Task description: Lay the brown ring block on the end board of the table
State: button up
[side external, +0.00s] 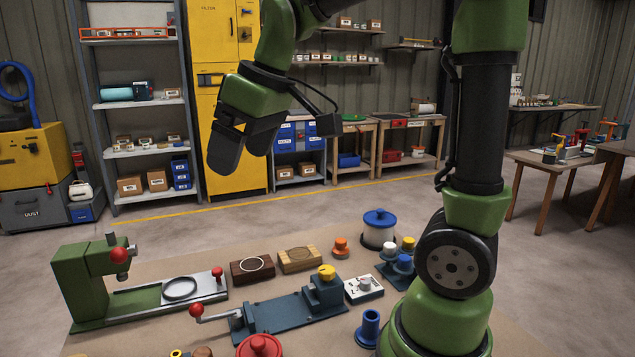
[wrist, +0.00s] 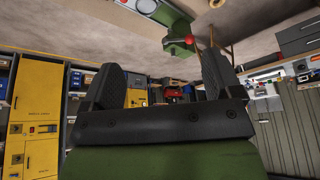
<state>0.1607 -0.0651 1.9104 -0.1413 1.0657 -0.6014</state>
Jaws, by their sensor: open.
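The brown ring block (side external: 253,269), dark wood with a pale ring on top, lies on the work table (side external: 215,240) in the side view, just right of the green press's plate. A lighter tan ring block (side external: 299,260) lies right of it. My gripper (side external: 240,157) is open and empty, high above and behind the blocks. Its two black fingers also show apart in the wrist view (wrist: 159,64), with nothing between them. The brown block cannot be made out in the wrist view. I cannot tell which part is the end board.
A blue-grey slide vise (side external: 285,312) with a red-knobbed crank lies in front of the blocks.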

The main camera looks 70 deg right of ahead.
jog(key=s+a+f+m+t+y, duration=0.1)
jog(key=s+a+m, duration=0.4)
jog(key=s, duration=0.8)
jog(key=shift+a+f+t, duration=0.15)
jog(key=shift+f+t, duration=0.05)
jog(key=shift+t, duration=0.6)
